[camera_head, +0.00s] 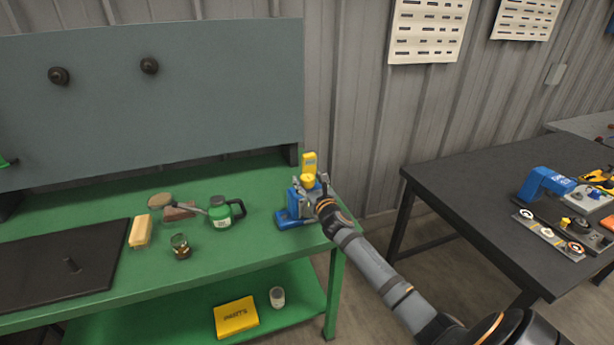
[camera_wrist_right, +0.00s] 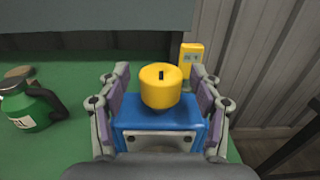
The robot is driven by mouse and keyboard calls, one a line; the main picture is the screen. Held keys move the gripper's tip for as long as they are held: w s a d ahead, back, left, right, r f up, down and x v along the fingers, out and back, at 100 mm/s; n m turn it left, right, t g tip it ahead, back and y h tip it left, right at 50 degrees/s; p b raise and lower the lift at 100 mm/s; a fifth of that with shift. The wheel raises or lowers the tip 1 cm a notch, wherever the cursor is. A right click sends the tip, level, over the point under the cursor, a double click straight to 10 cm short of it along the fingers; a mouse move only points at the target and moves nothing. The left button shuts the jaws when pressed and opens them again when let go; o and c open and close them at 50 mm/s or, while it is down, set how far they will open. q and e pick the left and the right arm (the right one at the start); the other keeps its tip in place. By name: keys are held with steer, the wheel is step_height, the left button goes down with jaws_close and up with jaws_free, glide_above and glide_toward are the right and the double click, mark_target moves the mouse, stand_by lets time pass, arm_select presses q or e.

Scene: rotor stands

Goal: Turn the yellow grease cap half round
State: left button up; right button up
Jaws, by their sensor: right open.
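The yellow grease cap (camera_wrist_right: 160,86) is a short round cap with a dark slot in its top, on top of a blue block (camera_wrist_right: 158,128). In the head view the cap (camera_head: 307,181) and the blue stand (camera_head: 285,219) are at the right end of the green bench. My right gripper (camera_wrist_right: 161,88) is open, one finger on each side of the cap, with gaps between. In the head view the right gripper (camera_head: 309,188) is at the stand and partly covers it. My left gripper does not show.
A yellow tagged block (camera_head: 309,163) stands behind the cap. A dark table (camera_head: 480,170) stands to the right, across a gap.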

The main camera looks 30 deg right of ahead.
steer(key=shift+w+d, duration=0.25)
steer(key=shift+w, duration=0.35)
steer(key=c, duration=1.2)
steer(key=shift+f, duration=0.1)
